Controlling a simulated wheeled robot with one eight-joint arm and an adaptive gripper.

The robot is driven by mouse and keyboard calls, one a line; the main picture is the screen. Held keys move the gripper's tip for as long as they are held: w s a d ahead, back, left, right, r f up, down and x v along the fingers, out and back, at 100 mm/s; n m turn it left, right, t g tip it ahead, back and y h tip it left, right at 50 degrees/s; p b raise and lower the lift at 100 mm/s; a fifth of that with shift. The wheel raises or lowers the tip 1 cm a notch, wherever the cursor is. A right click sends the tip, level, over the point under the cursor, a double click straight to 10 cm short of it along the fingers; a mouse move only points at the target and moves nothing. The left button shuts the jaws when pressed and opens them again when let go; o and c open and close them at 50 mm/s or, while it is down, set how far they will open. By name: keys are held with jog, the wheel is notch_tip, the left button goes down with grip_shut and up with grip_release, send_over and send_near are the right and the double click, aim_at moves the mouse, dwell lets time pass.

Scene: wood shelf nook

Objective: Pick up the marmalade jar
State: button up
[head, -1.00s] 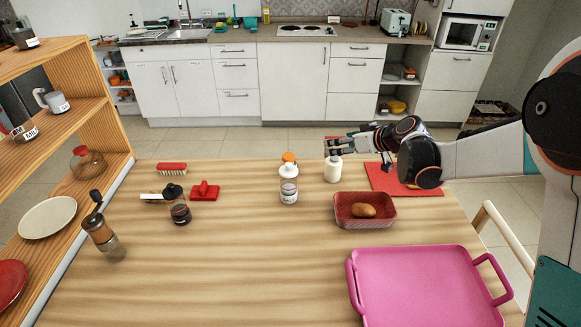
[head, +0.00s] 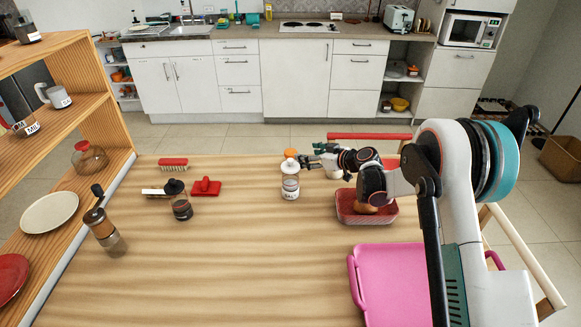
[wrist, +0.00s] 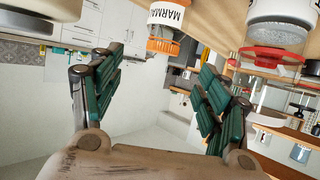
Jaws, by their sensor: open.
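The marmalade jar (wrist: 166,24) shows in the wrist view at the top, with an orange lid and a white label reading "MARMA". The picture is turned over there, so the lid points down. In the head view only its orange lid (head: 290,153) shows clearly, behind a white-capped jar (head: 290,183) that hides most of its body. My gripper (head: 310,155) is just right of the lid, over the far part of the table. In the wrist view my gripper (wrist: 158,60) is open and empty, its green-padded fingers spread apart. The jar is beyond the fingertips, not between them.
A white bottle (head: 333,172) stands under my gripper. A red basket (head: 352,216) and pink tray (head: 385,285) are at the right. A dark-lidded jar (head: 181,208), red tool (head: 206,187), brush (head: 173,164) and grinder (head: 105,237) are left. The middle front of the table is clear.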

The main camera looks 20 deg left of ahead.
aim_at(291, 153)
jog(key=b+x, duration=0.1)
jog(key=x, duration=0.4)
jog(key=shift+f, duration=0.1)
jog(key=b+x, duration=0.1)
jog(key=x, duration=0.1)
jog(key=b+x, duration=0.2)
jog(key=x, duration=0.1)
jog(key=shift+s+a, duration=0.2)
grip_shut()
